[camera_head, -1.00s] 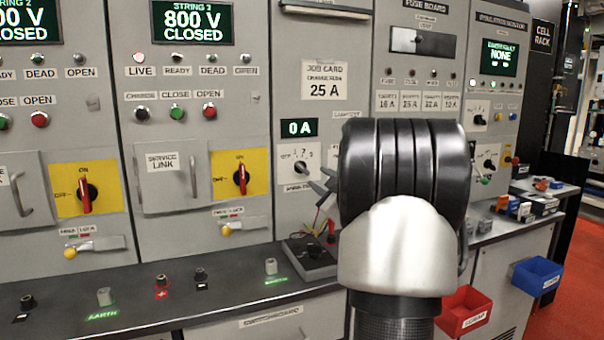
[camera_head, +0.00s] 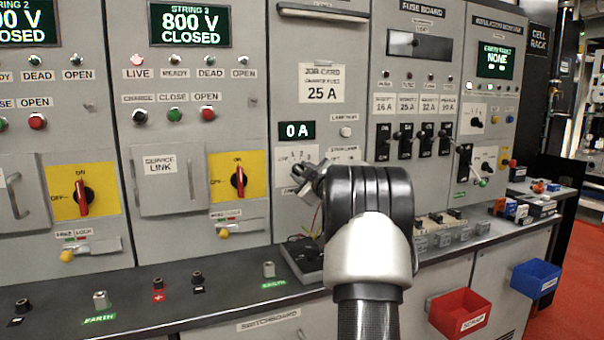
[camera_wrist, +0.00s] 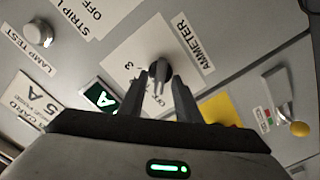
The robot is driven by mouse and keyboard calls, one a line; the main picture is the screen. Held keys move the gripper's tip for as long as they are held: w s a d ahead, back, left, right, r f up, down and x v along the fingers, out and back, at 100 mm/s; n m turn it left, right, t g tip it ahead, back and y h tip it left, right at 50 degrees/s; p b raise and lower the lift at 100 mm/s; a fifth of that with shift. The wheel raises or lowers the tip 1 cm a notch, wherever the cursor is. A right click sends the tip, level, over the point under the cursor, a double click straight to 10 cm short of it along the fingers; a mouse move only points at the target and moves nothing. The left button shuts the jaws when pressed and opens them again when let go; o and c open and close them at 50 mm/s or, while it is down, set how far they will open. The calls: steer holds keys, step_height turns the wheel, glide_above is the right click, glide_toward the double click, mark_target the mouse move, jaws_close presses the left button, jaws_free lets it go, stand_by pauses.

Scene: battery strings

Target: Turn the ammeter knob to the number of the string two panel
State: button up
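The ammeter knob (camera_wrist: 158,69) is a dark knob on a white plate lettered AMMETER in the wrist view. The number 3 shows on the plate; part of the lettering is hidden. My gripper (camera_wrist: 157,82) is open, its two fingers on either side of the knob with visible gaps. In the head view my gripper (camera_head: 304,178) is at the ammeter plate and covers the knob. The ammeter display (camera_head: 297,131) above reads 0 A. The string two panel (camera_head: 60,110) is at the far left, its screen (camera_head: 30,22) cut off by the frame.
The string three panel (camera_head: 195,110) has a red rotary handle (camera_head: 239,181) on yellow. A dark bench (camera_head: 130,300) with terminals runs below. Fuse switches (camera_head: 405,140) are right of my arm. A red bin (camera_head: 460,312) and a blue bin (camera_head: 536,279) hang in front.

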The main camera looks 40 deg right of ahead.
jaws_close()
steer(key=shift+r+p, duration=0.15)
steer(key=shift+p, duration=0.4)
steer(key=shift+r+m+p, duration=0.1)
steer(key=shift+m+p, duration=0.3)
steer(key=shift+d+m+p, duration=0.15)
steer(key=shift+m+p, duration=2.5)
steer(key=shift+p, duration=0.2)
steer(key=shift+d+m+p, duration=0.15)
steer(key=shift+m+p, duration=2.5)
steer(key=shift+p, duration=0.15)
steer(key=shift+f+m, duration=0.2)
steer(key=shift+m, duration=0.1)
